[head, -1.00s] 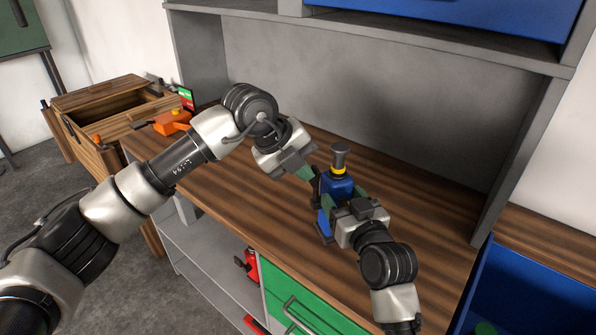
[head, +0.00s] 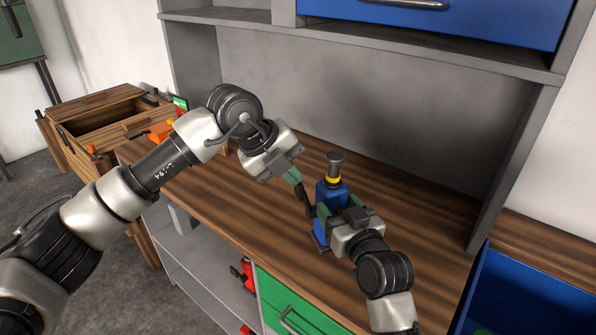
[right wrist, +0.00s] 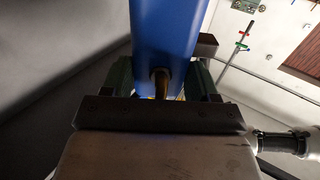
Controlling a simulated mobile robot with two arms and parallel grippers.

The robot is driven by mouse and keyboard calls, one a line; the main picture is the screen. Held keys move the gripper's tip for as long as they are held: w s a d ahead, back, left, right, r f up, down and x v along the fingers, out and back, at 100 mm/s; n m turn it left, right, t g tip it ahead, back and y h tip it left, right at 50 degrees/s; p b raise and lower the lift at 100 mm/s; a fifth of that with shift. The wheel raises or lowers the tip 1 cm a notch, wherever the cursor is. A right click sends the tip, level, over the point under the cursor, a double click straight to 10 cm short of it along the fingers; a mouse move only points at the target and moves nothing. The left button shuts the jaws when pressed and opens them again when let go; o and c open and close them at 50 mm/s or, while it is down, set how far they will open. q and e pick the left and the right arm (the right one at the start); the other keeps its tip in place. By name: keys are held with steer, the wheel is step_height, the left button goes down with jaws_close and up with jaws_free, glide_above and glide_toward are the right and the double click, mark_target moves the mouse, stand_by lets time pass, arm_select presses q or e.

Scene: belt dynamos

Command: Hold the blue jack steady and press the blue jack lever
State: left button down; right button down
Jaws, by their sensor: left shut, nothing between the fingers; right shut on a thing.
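The blue jack (head: 328,194) stands upright on the wooden worktop, with a yellow collar and a grey cap on top. My right gripper (head: 333,211) is shut on the jack's body from the near side; the right wrist view shows the blue body (right wrist: 165,35) between its green fingers. The dark jack lever (head: 304,196) sticks up on the jack's left side. My left gripper (head: 296,180) is shut and empty, its green fingertips at the upper end of the lever. I cannot tell whether they touch it.
The wooden worktop (head: 420,215) is clear to the right and behind the jack. A grey back panel and side wall enclose it. An orange tool (head: 160,131) lies at the far left end. A green drawer (head: 290,305) is below the front edge.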

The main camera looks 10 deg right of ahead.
arm_select(q)
steer(key=s+a+r, duration=0.2)
steer(key=a+r, duration=0.6)
steer(key=a, duration=0.1)
steer(key=shift+s, duration=0.15)
steer(key=a+f+h, duration=0.2)
steer(key=f, duration=0.1)
steer(key=s+a+f, duration=0.1)
steer(key=shift+a+f+t+h, duration=0.25)
steer(key=shift+t+h, duration=0.05)
steer(key=shift+h, duration=0.1)
stand_by(0.4)
